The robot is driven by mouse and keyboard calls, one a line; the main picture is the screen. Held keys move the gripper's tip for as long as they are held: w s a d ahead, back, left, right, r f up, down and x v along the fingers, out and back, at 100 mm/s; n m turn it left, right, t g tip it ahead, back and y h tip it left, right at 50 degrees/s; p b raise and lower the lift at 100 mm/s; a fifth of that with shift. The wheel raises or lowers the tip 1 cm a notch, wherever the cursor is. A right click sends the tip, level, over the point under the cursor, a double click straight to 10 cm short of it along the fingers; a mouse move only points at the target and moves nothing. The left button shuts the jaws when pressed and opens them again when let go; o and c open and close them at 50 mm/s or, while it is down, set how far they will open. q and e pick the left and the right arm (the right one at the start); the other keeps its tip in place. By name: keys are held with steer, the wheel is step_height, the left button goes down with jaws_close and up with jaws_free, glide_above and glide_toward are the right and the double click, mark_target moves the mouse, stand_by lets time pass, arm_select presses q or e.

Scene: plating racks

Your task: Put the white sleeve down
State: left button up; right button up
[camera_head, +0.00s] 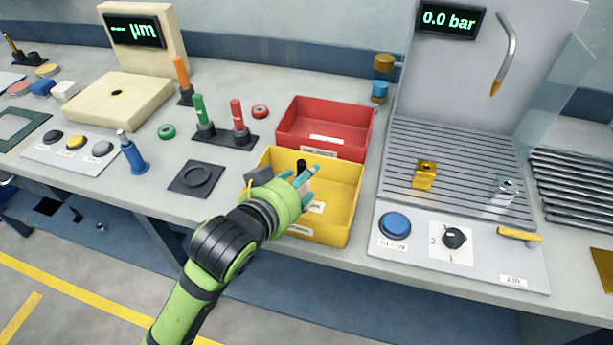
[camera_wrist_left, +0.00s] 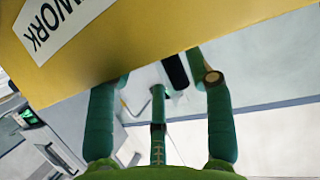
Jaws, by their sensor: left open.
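My left gripper (camera_head: 303,180) reaches over the yellow bin (camera_head: 338,180), its teal fingers apart. In the left wrist view its open fingers (camera_wrist_left: 160,100) are below the bin's yellow wall (camera_wrist_left: 140,40), which carries a label ending in WORK. A small whitish piece (camera_head: 304,188) shows among the fingers in the head view, with a black cylinder (camera_head: 301,165) just behind. The wrist view also shows a black cylinder (camera_wrist_left: 175,70) and a pale patch between the fingers. The fingers cover much of the whitish piece, so I cannot tell whether it is the white sleeve or whether they touch it. My right gripper is out of view.
A red bin (camera_head: 325,125) stands behind the yellow one. A black square plate (camera_head: 196,178) and a blue-handled tool (camera_head: 132,152) are to the left. A grooved station (camera_head: 450,165) with a gold part (camera_head: 425,174) is to the right. Green and red posts stand behind my wrist.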

arm_select(q)
steer(key=p+v, duration=0.7)
steer(key=v, duration=0.2)
steer(key=shift+a+r, duration=0.1)
stand_by(0.3)
